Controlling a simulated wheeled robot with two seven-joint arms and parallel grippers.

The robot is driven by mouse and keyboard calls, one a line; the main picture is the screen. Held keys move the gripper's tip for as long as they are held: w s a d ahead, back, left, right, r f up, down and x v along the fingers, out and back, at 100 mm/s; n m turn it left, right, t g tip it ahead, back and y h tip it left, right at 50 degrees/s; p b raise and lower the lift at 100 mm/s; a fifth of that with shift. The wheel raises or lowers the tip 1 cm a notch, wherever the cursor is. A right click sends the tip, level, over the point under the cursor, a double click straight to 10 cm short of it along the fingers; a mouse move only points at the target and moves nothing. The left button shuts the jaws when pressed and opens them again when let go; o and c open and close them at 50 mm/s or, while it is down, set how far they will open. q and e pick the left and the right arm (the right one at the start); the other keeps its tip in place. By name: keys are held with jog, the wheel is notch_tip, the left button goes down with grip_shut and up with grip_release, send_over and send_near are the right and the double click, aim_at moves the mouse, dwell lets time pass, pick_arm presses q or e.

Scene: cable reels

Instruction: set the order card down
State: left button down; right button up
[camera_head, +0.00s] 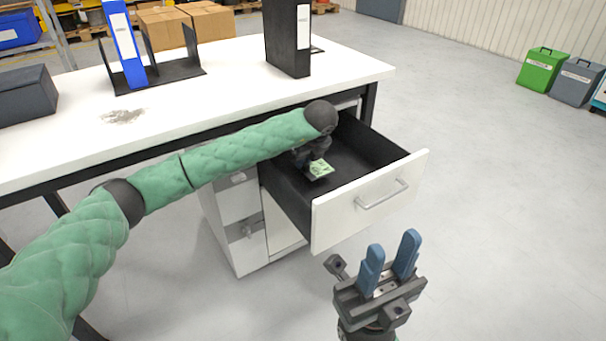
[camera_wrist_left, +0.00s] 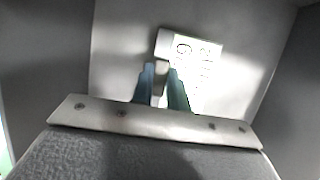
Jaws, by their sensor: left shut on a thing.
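The order card (camera_head: 320,168) is a small pale card with green and dark print, inside the open drawer. It also shows in the left wrist view (camera_wrist_left: 197,66), with a light grey tab at its side between the fingers. My left gripper (camera_head: 308,160) reaches down into the drawer and is shut on the card; its fingers also show in the left wrist view (camera_wrist_left: 161,90). I cannot tell whether the card touches the drawer floor. My right gripper (camera_head: 392,256) is open and empty, in front of the drawer, with its blue fingers pointing up.
The open drawer (camera_head: 370,203) has dark walls and a white front with a handle. Above it, the white desk (camera_head: 225,95) carries a black binder (camera_head: 288,40), a blue binder (camera_head: 125,45) in a rack and a dark box (camera_head: 27,95).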

aim_at(305, 164)
pick_arm(q)
jog(key=shift+w+a+f, duration=0.25)
jog(key=shift+f, duration=0.05)
jog(key=shift+f+b, duration=0.75)
jog(key=shift+f, duration=1.15)
jog(key=shift+f, duration=0.1)
jog(key=c, duration=1.4)
grip_release()
jog(key=shift+s+r, duration=0.1)
jog(key=shift+r, duration=0.25)
jog(key=p+v, duration=0.2)
jog(key=v, duration=0.5)
jog(key=shift+d, duration=0.1)
